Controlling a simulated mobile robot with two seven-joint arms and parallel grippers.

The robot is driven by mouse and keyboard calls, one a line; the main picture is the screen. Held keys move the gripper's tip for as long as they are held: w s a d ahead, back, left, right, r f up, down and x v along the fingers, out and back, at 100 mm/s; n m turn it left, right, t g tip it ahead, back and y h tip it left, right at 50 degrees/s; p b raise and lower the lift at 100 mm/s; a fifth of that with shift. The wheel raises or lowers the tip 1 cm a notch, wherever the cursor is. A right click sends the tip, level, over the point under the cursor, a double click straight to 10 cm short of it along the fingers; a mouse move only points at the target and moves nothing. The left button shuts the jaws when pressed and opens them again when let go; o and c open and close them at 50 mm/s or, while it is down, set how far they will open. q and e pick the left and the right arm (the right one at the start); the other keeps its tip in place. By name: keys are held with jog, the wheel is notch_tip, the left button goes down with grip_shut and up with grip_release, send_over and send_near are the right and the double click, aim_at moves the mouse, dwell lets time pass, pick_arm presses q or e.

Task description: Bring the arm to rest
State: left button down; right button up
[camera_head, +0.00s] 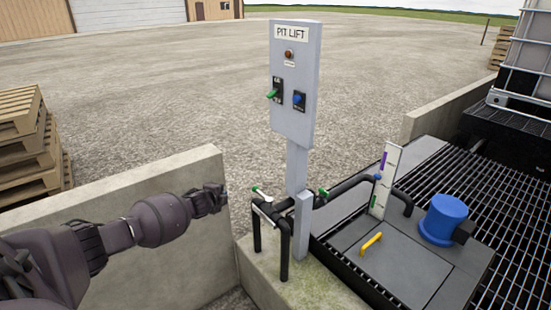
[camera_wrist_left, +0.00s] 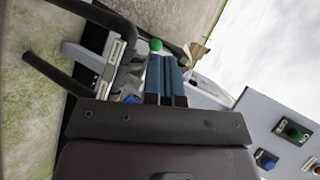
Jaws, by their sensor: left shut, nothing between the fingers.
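My left arm comes in from the left in the head view, and its gripper (camera_head: 223,197) is in the air in front of the concrete wall, left of the pipe stand. In the left wrist view the two blue fingers of the gripper (camera_wrist_left: 166,75) are side by side, shut and empty. Beyond them are the black pipes (camera_wrist_left: 85,25) and a green handle (camera_wrist_left: 156,45). The gripper appears apart from the pipes. My right gripper is in neither view.
A blue motor-like unit (camera_head: 443,218) and yellow handle (camera_head: 371,243) are on the pit cover. The concrete wall (camera_head: 150,195) is behind my arm.

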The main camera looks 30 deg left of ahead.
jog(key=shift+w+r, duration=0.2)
pick_arm(q)
jog(key=w+d+r+n+t+h, duration=0.1)
jog(key=w+d+r+n+h, duration=0.15)
jog(key=d, duration=0.65)
jog(key=s+d+f+n+h, duration=0.1)
jog(key=s+d+f+n, duration=0.1)
jog(key=s+d, duration=0.45)
jog(key=s+d+f+n+h, duration=0.1)
jog(key=s+d+f, duration=0.15)
jog(key=d, duration=0.65)
jog(key=s+d+f+n, duration=0.1)
jog(key=s+d+n, duration=0.1)
jog(key=s, duration=0.6)
jog(key=s+d+f+n+g, duration=0.1)
jog(key=s+d+f+n, duration=0.1)
jog(key=s, duration=0.7)
jog(key=s+d+f+n, duration=0.2)
jog(key=s+d+n, duration=0.1)
jog(key=s, duration=0.6)
jog(key=shift+s+d+f+n+g+y, duration=0.2)
jog(key=shift+d+f+n+g+y, duration=0.05)
jog(key=shift+d+n+g+y, duration=0.2)
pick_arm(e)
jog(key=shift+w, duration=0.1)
